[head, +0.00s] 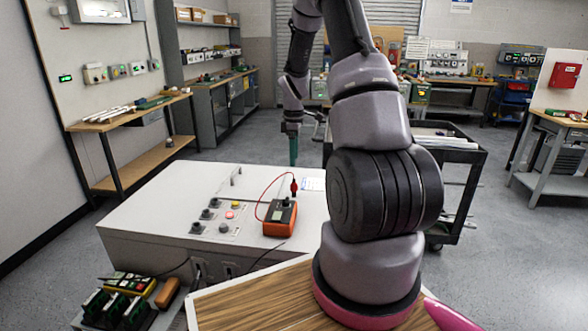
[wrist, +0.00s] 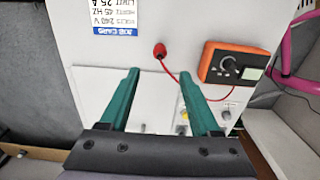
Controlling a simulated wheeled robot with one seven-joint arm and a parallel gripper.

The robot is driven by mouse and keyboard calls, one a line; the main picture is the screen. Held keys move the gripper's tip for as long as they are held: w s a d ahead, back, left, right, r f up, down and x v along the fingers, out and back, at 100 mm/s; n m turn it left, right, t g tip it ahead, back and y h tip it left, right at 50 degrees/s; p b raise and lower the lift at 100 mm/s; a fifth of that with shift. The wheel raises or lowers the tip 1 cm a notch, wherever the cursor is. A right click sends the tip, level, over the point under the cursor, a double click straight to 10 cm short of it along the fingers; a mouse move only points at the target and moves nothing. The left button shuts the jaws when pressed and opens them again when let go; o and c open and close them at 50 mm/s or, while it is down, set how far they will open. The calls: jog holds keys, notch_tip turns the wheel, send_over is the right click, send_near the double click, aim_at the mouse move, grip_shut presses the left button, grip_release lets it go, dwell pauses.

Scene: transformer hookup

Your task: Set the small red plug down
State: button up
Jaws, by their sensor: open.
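The small red plug (head: 294,186) stands on the white cabinet top (head: 165,195), close to the orange meter (head: 280,217). A thin red lead runs from the plug to the meter. In the wrist view the red plug (wrist: 159,50) is seen nearly end-on, with the meter (wrist: 232,64) to its right. My gripper (head: 293,150) is above the far part of the cabinet. In the wrist view my gripper (wrist: 160,74) has its green fingers spread with nothing between them, and the plug lies beyond the fingertips. I cannot tell whether the plug sits in a socket.
Knobs and buttons (head: 222,215) sit on the cabinet left of the meter. A label (wrist: 113,17) lies on the top near the plug. A black cart (head: 462,155) stands behind at right. A wooden surface (head: 250,304) is in front.

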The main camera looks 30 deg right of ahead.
jog(key=s+a+r+m+t, duration=0.1)
jog(key=s+a+r+m, duration=0.15)
jog(key=r, duration=0.55)
jog(key=s+a+r+m+t, duration=0.1)
jog(key=s+a+r+m, duration=0.2)
jog(key=r, duration=0.4)
jog(key=s+a+r+m+t, duration=0.1)
jog(key=s+a+r+m, duration=0.2)
jog(key=r, duration=0.5)
jog(key=s+a+r+m+t+y, duration=0.1)
jog(key=s+a+r+m+t, duration=0.1)
jog(key=s, duration=0.7)
jog(key=s+a+r+m+t+y, duration=0.1)
jog(key=s+a+r+m, duration=0.4)
jog(key=s, duration=0.5)
jog(key=shift+a+r+t, duration=0.15)
jog(key=shift+r+t, duration=0.25)
jog(key=shift+t, duration=0.2)
